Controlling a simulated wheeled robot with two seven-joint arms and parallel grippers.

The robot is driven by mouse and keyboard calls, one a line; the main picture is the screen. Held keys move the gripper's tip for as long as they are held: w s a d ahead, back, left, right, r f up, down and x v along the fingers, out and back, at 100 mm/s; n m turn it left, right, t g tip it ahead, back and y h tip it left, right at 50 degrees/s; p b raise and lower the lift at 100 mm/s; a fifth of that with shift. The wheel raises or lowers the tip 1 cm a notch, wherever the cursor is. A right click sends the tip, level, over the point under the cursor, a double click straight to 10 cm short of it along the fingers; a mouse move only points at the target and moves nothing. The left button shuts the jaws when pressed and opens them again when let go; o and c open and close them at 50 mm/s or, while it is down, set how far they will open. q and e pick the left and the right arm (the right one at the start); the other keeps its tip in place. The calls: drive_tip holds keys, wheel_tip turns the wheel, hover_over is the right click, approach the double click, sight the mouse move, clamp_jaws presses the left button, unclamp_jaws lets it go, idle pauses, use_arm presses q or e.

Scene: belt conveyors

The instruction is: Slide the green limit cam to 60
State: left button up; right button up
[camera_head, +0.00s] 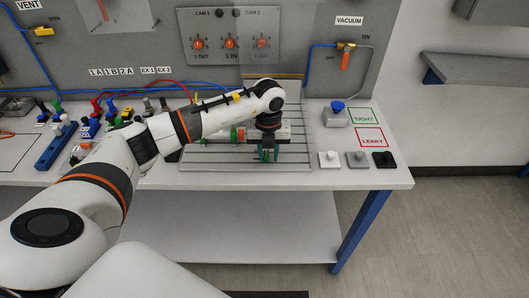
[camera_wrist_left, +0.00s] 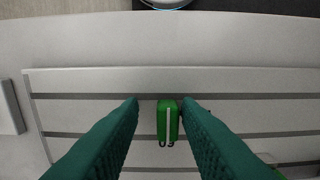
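The green limit cam (camera_wrist_left: 168,122) is a small green block with a pale line down its middle, seen in the left wrist view over a slotted grey plate. My left gripper (camera_wrist_left: 161,101) has its two teal fingers on either side of the cam. A gap shows left of the cam, and the right finger is very near it; I cannot tell whether it touches. In the head view my left gripper (camera_head: 268,154) points down over the slotted plate (camera_head: 210,160), and its fingers hide the cam. My right gripper is out of view.
A device with orange and green parts (camera_head: 236,134) sits beside my gripper. White, grey and black blocks (camera_head: 357,159) stand right of the plate, with a blue-topped button box (camera_head: 336,113) behind. Coloured fittings (camera_head: 92,118) lie at left. The table's front edge is clear.

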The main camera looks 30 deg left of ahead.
sight(269, 161)
use_arm(q)
drive_tip(key=shift+o, duration=0.3)
drive_tip(key=shift+w+d, duration=0.1)
drive_tip(key=shift+r, duration=0.35)
wheel_tip(269, 161, up, 11)
drive_tip(key=b, duration=0.2)
drive_tip(key=shift+r, duration=0.15)
